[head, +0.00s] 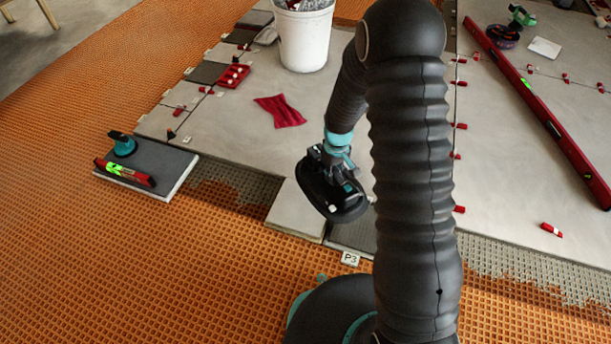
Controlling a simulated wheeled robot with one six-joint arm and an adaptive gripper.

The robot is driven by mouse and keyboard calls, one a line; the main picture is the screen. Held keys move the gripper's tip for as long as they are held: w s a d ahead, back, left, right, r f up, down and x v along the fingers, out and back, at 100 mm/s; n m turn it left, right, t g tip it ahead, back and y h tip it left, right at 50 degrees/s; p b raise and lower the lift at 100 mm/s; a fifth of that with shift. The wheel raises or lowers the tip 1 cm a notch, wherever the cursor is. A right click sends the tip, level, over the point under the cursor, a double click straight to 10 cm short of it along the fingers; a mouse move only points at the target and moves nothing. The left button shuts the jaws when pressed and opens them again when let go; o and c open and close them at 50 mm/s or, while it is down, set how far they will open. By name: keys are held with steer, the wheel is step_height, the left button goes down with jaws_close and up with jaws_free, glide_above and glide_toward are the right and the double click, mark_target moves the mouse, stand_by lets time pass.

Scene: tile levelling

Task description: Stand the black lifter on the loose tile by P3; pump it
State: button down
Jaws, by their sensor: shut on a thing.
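My gripper (336,158) is shut on the black lifter (345,205), a wide dark suction cup that hangs below it, tilted in the picture. The P3 marker (350,258) is a small white tag at the near edge of the tiled area. A light grey tile (292,212) lies just left of and behind the tag. The lifter overlaps this tile's right part in the picture and partly hides it. I cannot tell whether the cup touches it. My arm covers the area to the right of the lifter.
A teal lifter (123,146) and a short red level (124,173) lie on a tile at left. A white bucket (303,38), a red cloth (280,111) and a red tray (233,75) are on the tiles behind. A long red level (540,108) lies at right. Orange matting is open at front left.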

mark_target(303, 182)
steer(key=a+f+n, duration=0.1)
steer(key=a+n, duration=0.1)
steer(key=a, duration=0.1)
steer(key=w+a+f+n, duration=0.1)
steer(key=a+f+n, duration=0.1)
steer(key=a+n, duration=0.1)
steer(key=a+f+n+p, duration=0.1)
steer(key=a+n, duration=0.1)
steer(key=a, duration=0.1)
steer(key=shift+w+a+f+n, duration=0.1)
steer(key=shift+w+f+n, duration=0.05)
steer(key=shift+n, duration=0.25)
steer(key=shift+f+b, duration=1.55)
steer(key=shift+f, duration=1.6)
steer(key=shift+f+b, duration=0.15)
steer(key=shift+b, duration=0.2)
steer(key=shift+f+b, duration=0.6)
steer(key=shift+f, duration=0.05)
steer(key=c, duration=0.9)
jaws_free()
step_height(303, 182, up, 12)
steer(key=shift+r, duration=0.1)
